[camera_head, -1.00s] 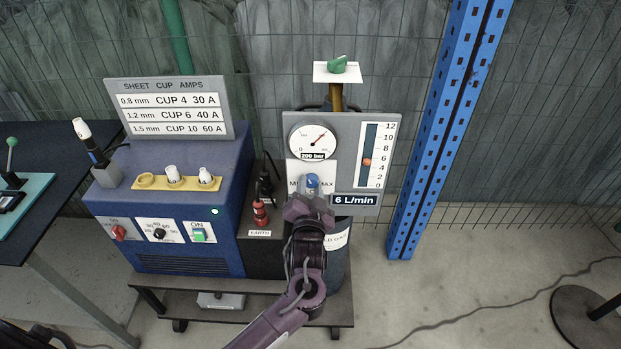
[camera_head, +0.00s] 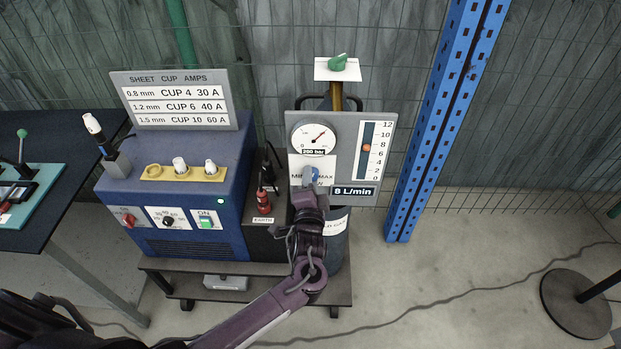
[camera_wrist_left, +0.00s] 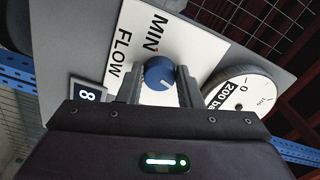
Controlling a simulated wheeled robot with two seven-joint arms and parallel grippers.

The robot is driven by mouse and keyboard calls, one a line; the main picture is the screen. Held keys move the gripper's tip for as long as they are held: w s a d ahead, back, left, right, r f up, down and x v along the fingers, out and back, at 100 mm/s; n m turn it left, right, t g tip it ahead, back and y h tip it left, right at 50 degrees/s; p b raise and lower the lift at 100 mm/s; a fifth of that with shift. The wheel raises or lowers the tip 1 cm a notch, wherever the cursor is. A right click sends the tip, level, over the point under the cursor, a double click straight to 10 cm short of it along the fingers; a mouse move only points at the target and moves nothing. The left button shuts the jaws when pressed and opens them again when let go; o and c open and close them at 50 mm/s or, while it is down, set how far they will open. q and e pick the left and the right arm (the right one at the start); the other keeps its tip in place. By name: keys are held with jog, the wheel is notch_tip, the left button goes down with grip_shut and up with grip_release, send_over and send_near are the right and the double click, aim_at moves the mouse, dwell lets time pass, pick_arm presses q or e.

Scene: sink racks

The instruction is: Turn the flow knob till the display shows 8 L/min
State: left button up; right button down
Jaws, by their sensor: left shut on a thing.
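The blue flow knob (camera_head: 311,174) sits on a white label marked MIN and MAX on the grey gauge panel (camera_head: 340,118). It also shows in the left wrist view (camera_wrist_left: 159,72), with a pale pointer line. My left gripper (camera_wrist_left: 158,84) is shut on the knob, one finger on each side. In the head view it reaches up to the knob from below (camera_head: 309,185). The display (camera_head: 353,191) reads 8 L/min, and an 8 shows in the left wrist view (camera_wrist_left: 88,95). The orange marker (camera_head: 366,148) on the scale stands near 8. My right gripper is not in view.
A green valve handle (camera_head: 338,62) is above the panel. A blue welding unit (camera_head: 185,215) stands left, on a trolley. A blue post (camera_head: 440,110) rises right of the panel.

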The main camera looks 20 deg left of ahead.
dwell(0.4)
pick_arm(q)
jog(key=o, duration=1)
jog(key=shift+s, duration=0.1)
jog(key=b+v, duration=0.2)
jog(key=v, duration=0.5)
jog(key=shift+s+d, duration=0.15)
jog(key=shift+s, duration=0.15)
